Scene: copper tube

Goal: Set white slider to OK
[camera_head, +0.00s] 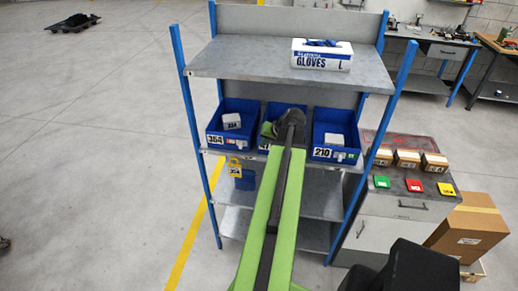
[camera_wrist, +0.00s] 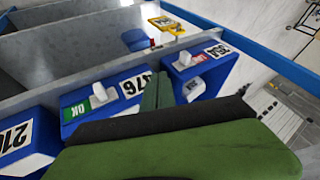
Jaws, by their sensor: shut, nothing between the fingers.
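Three blue bins with front labels stand on the rack. In the wrist view, the middle bin (camera_wrist: 66,128) carries the number 476, a green OK field (camera_wrist: 76,108) and a white slider (camera_wrist: 99,95) between that field and the number. My gripper (camera_wrist: 157,82) is shut and empty, close to the 476 label and apart from the middle slider in the picture. In the head view, my gripper (camera_head: 288,122) and arm hide most of the middle bin.
The bin marked 210 (camera_head: 336,132) stands right of my gripper. A gloves box (camera_head: 322,56) sits on the shelf above. Right of the rack, a cabinet (camera_head: 395,215) carries small boxes and coloured cards.

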